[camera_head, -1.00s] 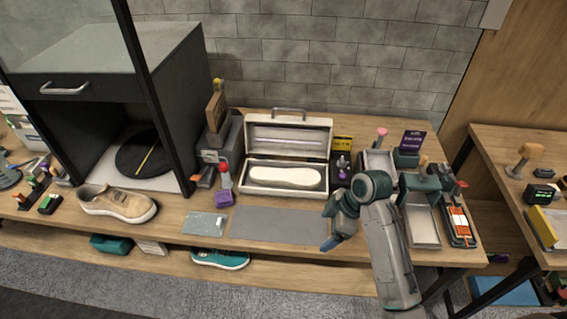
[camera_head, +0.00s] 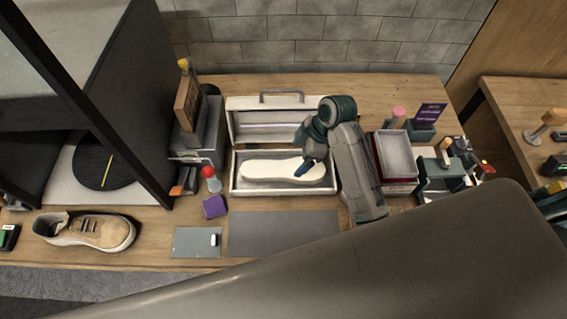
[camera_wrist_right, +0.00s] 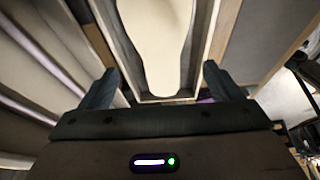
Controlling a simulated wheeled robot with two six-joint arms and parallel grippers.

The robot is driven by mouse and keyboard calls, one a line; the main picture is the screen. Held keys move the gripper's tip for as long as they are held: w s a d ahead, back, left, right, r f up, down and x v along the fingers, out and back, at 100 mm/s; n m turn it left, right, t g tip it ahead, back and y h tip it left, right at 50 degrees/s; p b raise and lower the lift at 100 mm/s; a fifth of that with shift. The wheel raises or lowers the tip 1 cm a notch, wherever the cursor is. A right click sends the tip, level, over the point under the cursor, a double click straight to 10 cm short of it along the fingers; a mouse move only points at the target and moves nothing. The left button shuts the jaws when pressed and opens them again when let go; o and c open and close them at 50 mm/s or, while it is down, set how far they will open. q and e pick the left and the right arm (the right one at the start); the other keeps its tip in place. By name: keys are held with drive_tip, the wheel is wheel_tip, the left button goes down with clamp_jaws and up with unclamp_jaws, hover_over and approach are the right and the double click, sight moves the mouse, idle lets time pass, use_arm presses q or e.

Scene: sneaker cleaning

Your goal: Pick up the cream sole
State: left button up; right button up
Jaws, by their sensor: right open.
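The cream sole (camera_head: 272,169) lies flat in the lower part of an open white box (camera_head: 236,186). My right gripper (camera_head: 305,168) is over the right end of the sole, inside the box outline in the head view. In the right wrist view the gripper (camera_wrist_right: 168,88) is open, with one finger on each side of the sole's near end (camera_wrist_right: 166,45). The fingers look apart from the sole; the height between them is hard to tell. My left gripper is not in view.
The box lid (camera_head: 250,124) stands raised behind. A grey mat (camera_head: 285,232) lies in front. A red-topped bottle (camera_head: 211,178) and purple block (camera_head: 214,207) stand left. A beige sneaker (camera_head: 90,231) is far left; a metal tray (camera_head: 396,155) is right.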

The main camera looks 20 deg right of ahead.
sight(285, 168)
drive_tip(key=shift+p+x, duration=0.3)
drive_tip(key=shift+x, duration=0.95)
drive_tip(key=shift+a+f+p, duration=0.2)
drive_tip(key=shift+a+p, duration=0.1)
drive_tip(key=shift+p, duration=0.05)
drive_tip(key=p+x, duration=0.2)
drive_tip(key=x, duration=0.1)
drive_tip(key=shift+w+a+f, duration=0.1)
drive_tip(key=shift+a, duration=0.1)
drive_tip(key=shift+a+f, duration=0.2)
drive_tip(key=shift+f, duration=0.35)
drive_tip(key=shift+w, duration=0.1)
drive_tip(key=c, duration=1.1)
